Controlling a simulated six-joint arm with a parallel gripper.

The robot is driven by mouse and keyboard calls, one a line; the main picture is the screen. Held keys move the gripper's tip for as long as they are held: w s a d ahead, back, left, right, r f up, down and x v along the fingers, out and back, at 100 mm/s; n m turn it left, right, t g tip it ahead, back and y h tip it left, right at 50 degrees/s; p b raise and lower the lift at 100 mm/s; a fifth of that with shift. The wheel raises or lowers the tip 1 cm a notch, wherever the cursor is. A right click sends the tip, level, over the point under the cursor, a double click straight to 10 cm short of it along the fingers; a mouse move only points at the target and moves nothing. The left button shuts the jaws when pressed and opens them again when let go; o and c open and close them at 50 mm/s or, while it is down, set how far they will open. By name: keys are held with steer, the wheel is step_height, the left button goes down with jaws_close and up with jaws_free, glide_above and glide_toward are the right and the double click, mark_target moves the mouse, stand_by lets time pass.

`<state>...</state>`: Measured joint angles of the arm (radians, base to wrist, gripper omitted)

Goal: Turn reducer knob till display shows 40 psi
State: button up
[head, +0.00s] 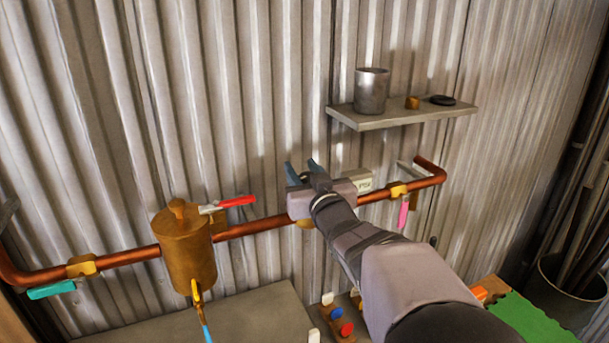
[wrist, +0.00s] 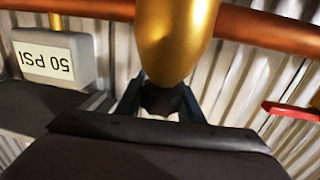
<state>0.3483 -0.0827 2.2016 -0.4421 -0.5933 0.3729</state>
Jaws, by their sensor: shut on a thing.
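The display (wrist: 45,62) shows upside down in the wrist view and reads 50 PSI. It also shows as a pale box on the pipe in the head view (head: 362,182), too small to read surely. The brass reducer body (wrist: 178,40) hangs on the copper pipe. Below it in the wrist view is the dark reducer knob (wrist: 160,100). My gripper (wrist: 162,92) is shut on the knob, one finger on each side. In the head view my gripper (head: 306,172) is at the pipe just left of the display, and it hides the knob.
A brass canister (head: 186,250) and a red valve handle (head: 238,201) are left of my gripper. A pink handle (head: 403,214) hangs to the right. A shelf (head: 410,115) with a metal cup (head: 371,92) is above. A teal handle (head: 50,290) is far left.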

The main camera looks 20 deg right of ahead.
steer(key=shift+a+r+n+g+y+p, duration=0.15)
steer(key=shift+a+n+y+p, duration=0.1)
steer(key=shift+n+y+p, duration=0.65)
steer(key=shift+a+f+n+g+y+p, duration=0.1)
steer(key=shift+a+n+y+p, duration=0.15)
steer(key=shift+n+y+p, duration=0.7)
steer(key=shift+a+r+n+g+y+p, duration=0.2)
steer(key=shift+n+y+p, duration=0.25)
steer(key=shift+y+p, duration=0.9)
steer(key=shift+a+f+y, duration=0.15)
steer(key=shift+y, duration=0.35)
steer(key=o, duration=1.1)
steer(key=shift+c, duration=0.2)
steer(key=shift+s+f+b, duration=0.1)
steer(key=shift+s+b, duration=0.05)
steer(key=shift+b, duration=0.15)
steer(key=shift+b+v, duration=1.2)
steer(key=shift+v, duration=2.4)
